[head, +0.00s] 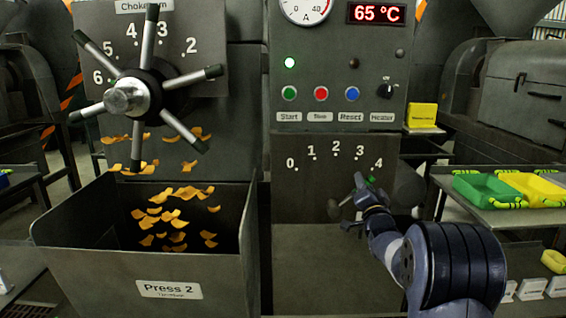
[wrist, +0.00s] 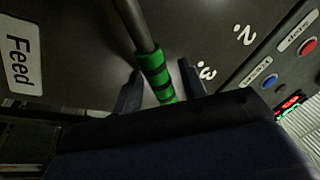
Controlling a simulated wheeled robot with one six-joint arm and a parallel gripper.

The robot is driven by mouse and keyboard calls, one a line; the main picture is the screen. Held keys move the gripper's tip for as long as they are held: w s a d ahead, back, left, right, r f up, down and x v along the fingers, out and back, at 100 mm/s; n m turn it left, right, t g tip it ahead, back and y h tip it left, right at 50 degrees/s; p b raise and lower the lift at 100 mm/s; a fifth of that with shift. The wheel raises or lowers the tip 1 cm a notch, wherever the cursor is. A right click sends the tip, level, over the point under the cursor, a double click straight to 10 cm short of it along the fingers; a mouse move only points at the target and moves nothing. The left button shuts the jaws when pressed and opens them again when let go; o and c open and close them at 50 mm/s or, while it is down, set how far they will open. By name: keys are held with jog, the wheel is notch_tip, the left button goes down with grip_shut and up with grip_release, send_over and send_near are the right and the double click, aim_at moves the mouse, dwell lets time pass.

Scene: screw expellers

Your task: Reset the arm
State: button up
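My gripper (head: 361,184) is at the feed lever on the lower panel of the press, just below the 0 to 4 scale. The lever has a metal rod (wrist: 133,22) and a green, dark-banded grip (wrist: 155,72). In the wrist view the grip lies between my two fingers (wrist: 160,90), with narrow gaps showing on both sides. The fingers are apart and look open around it. The tip of the grip is hidden by my gripper body.
Above the scale is a button panel (head: 340,103) with a 65 °C display (head: 376,13). A spoked choke wheel (head: 140,95) and a bin (head: 150,270) of orange flakes are left. A shelf with green (head: 485,190) and yellow trays (head: 537,189) stands right.

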jog(key=v, duration=1)
jog(key=x, duration=1)
jog(key=shift+w+a+r+p, duration=0.1)
jog(key=shift+r+p, duration=0.2)
jog(key=shift+p, duration=0.05)
jog(key=shift+a+n+y, duration=0.2)
jog(key=shift+n+y, duration=0.2)
jog(key=shift+n, duration=0.2)
